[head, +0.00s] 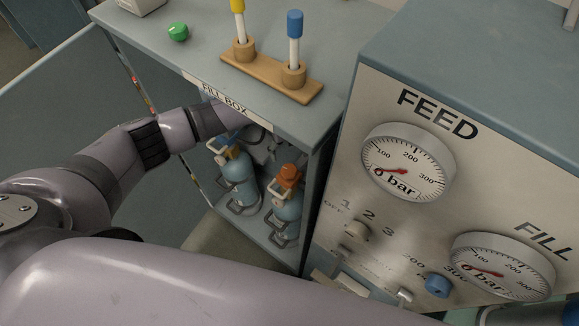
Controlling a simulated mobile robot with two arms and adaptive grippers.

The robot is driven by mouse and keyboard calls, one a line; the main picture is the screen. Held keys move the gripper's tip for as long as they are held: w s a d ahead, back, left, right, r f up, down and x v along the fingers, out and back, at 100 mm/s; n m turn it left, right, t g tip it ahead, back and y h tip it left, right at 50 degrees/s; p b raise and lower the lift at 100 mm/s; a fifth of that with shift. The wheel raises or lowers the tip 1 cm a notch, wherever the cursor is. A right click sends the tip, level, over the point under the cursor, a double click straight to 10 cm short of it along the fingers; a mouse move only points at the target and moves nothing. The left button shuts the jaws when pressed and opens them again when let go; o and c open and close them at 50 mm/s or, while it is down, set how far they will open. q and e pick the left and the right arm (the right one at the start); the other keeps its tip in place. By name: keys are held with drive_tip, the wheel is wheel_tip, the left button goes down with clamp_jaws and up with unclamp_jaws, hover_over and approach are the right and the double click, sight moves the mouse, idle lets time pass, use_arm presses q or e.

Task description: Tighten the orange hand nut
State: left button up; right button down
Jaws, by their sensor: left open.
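The orange hand nut (289,175) sits on top of the right-hand blue cylinder (287,211) inside the open box marked FILL BOX. My left arm reaches in from the left under the box's top edge. My left gripper (264,149) is open in the shadow of the box, above and left of the orange nut. It looks apart from the nut; its fingers are small, dark and partly hidden by the box top. My right gripper is not in view.
A second blue cylinder (238,178) with a yellow-topped fitting stands left of the first. A wooden rack (267,80) with yellow and blue-capped pieces and a green knob (178,32) are on the box top. The gauge panel (345,190) stands close on the right.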

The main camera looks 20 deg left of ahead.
sight(289, 170)
use_arm(q)
wheel_tip(289, 170, down, 4)
drive_tip(key=shift+r+b, duration=0.25)
drive_tip(key=shift+b, duration=0.95)
wheel_tip(289, 170, down, 6)
drive_tip(key=b, duration=0.6)
drive_tip(key=shift+w+f, duration=0.15)
drive_tip(key=shift+f+b, duration=0.45)
drive_tip(key=shift+b, duration=0.05)
drive_tip(key=shift+r, duration=0.1)
drive_tip(key=c, duration=1.2)
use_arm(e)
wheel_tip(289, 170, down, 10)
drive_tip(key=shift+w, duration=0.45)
